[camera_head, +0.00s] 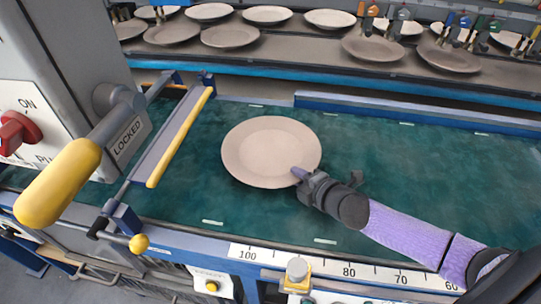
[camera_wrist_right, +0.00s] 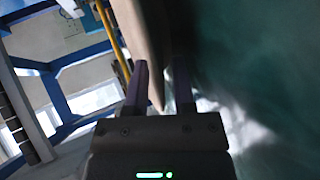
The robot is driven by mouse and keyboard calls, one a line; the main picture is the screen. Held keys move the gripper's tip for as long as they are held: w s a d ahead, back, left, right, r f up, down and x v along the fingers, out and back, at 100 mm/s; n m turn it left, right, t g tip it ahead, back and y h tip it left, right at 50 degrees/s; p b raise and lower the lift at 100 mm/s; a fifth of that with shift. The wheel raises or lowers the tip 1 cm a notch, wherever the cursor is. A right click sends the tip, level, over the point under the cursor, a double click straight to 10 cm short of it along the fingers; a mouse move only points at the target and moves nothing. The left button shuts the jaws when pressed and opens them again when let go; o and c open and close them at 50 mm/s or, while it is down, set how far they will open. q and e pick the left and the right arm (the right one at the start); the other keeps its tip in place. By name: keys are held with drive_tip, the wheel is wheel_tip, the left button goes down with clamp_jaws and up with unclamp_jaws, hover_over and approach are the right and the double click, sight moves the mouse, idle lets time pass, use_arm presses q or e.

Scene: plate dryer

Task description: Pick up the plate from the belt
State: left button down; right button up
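A round beige plate (camera_head: 271,152) lies on the green belt (camera_head: 380,175) in the head view. My right gripper (camera_head: 300,174) is at the plate's lower right rim, with one finger showing over the rim. In the right wrist view the plate's edge (camera_wrist_right: 150,45) comes down between the two fingers of the right gripper (camera_wrist_right: 161,80). The fingers stand apart, with a dark gap between the plate and the right-hand finger. My left gripper is not in view.
A yellow-edged bar (camera_head: 180,137) crosses the belt left of the plate. A yellow handle (camera_head: 58,184) juts out at the left. A blue rail (camera_head: 420,115) runs behind the belt, and a shelf with several plates (camera_head: 230,36) stands beyond.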

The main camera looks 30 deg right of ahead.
drive_tip(key=shift+w+a+f, duration=0.1)
drive_tip(key=shift+w, duration=0.25)
clamp_jaws()
idle(0.4)
idle(0.6)
idle(0.3)
